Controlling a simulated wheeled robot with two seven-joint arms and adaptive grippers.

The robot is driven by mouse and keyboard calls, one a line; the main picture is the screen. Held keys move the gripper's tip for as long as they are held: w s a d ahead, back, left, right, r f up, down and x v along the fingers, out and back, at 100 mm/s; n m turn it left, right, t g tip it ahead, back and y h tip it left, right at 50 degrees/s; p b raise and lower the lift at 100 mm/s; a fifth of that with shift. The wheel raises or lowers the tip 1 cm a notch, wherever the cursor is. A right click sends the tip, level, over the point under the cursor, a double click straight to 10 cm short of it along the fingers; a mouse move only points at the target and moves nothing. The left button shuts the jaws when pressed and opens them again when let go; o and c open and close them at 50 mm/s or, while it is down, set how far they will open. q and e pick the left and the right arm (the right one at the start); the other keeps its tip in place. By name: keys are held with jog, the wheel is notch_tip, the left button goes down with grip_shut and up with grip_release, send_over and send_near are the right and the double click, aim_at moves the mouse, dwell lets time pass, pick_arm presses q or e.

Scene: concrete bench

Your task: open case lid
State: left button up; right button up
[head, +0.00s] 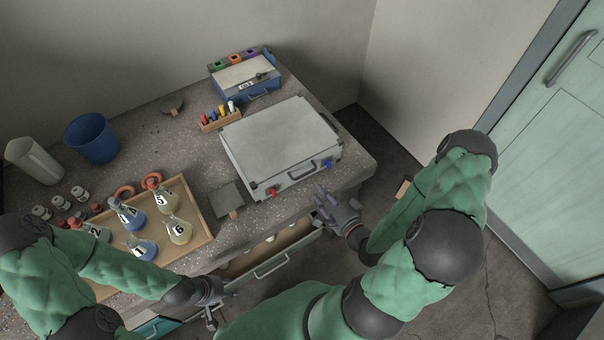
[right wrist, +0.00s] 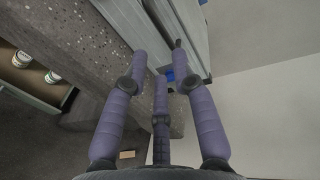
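The case (head: 275,138) is a pale grey flat box with its lid shut, lying on the bench. Its front has a handle (head: 301,170), a red latch (head: 272,191) at left and a blue latch (head: 327,164) at right. My right gripper (head: 324,200) is open and empty, in front of the case just below the blue latch.
A wooden tray (head: 204,213) with several numbered flasks stands left of the case. A drawer (head: 270,262) stands open below the bench front. A marker rack (head: 221,119) and a blue box (head: 264,88) are behind the case. A blue bucket (head: 92,139) is at left.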

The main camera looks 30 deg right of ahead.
jog(key=b+x, duration=0.2)
jog(key=x, duration=0.8)
jog(key=shift+w+f, duration=0.1)
jog(key=shift+w, duration=0.2)
grip_shut()
